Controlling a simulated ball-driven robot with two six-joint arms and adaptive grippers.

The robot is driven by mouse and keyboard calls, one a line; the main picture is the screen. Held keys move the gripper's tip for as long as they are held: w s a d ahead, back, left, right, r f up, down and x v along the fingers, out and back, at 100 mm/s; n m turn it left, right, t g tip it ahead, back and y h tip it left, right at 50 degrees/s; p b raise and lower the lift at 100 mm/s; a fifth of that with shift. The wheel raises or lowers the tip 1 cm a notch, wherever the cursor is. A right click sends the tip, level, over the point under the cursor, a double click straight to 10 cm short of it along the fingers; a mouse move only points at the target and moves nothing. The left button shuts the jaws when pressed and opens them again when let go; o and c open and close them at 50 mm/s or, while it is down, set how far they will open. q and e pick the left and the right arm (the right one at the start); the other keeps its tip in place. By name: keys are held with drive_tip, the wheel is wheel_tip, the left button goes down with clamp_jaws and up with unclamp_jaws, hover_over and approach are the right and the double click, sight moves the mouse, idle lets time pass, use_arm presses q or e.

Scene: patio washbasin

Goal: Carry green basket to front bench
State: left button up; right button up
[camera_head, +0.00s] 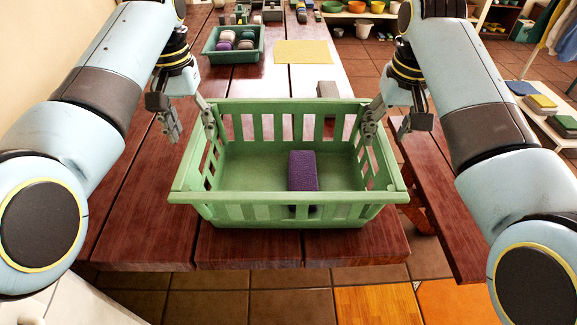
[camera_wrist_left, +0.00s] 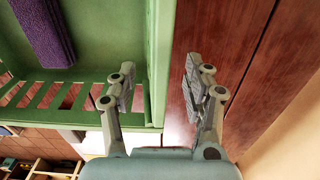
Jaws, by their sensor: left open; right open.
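The green basket (camera_head: 290,197) stands upright on the red-brown wooden table (camera_head: 150,215), near its front edge. A purple block (camera_head: 303,171) lies inside it; both the basket (camera_wrist_left: 157,60) and the block (camera_wrist_left: 42,30) also show in the left wrist view. My left gripper (camera_head: 190,125) is open at the basket's left wall. In the left wrist view, the open fingers (camera_wrist_left: 160,85) are on either side of the wall's rim, with no clear grip on it. My right gripper (camera_head: 390,124) is open at the right wall, one finger by the rim and the other outside.
A smaller green basket (camera_head: 212,56) with several items, a yellow mat (camera_head: 303,52) and a grey-brown block (camera_head: 327,89) are further back on the table. A red-brown bench (camera_head: 436,190) runs along the right. A shelf of bowls (camera_head: 355,8) stands behind.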

sight(194, 138)
use_arm(q)
drive_tip(key=shift+f, duration=1.85)
use_arm(e)
drive_tip(key=shift+w+f, duration=0.15)
drive_tip(key=shift+f, duration=0.8)
drive_tip(key=shift+w+f, duration=0.15)
drive_tip(key=shift+f, duration=0.75)
use_arm(q)
drive_tip(key=shift+c, duration=0.3)
use_arm(e)
drive_tip(key=shift+c, duration=0.2)
use_arm(q)
drive_tip(key=c, duration=0.9)
use_arm(e)
drive_tip(key=c, duration=0.9)
use_arm(q)
clamp_jaws()
use_arm(e)
clamp_jaws()
use_arm(q)
drive_tip(key=shift+a+r, duration=0.1)
use_arm(e)
drive_tip(key=shift+d+r, duration=0.1)
drive_tip(key=shift+d, duration=0.05)
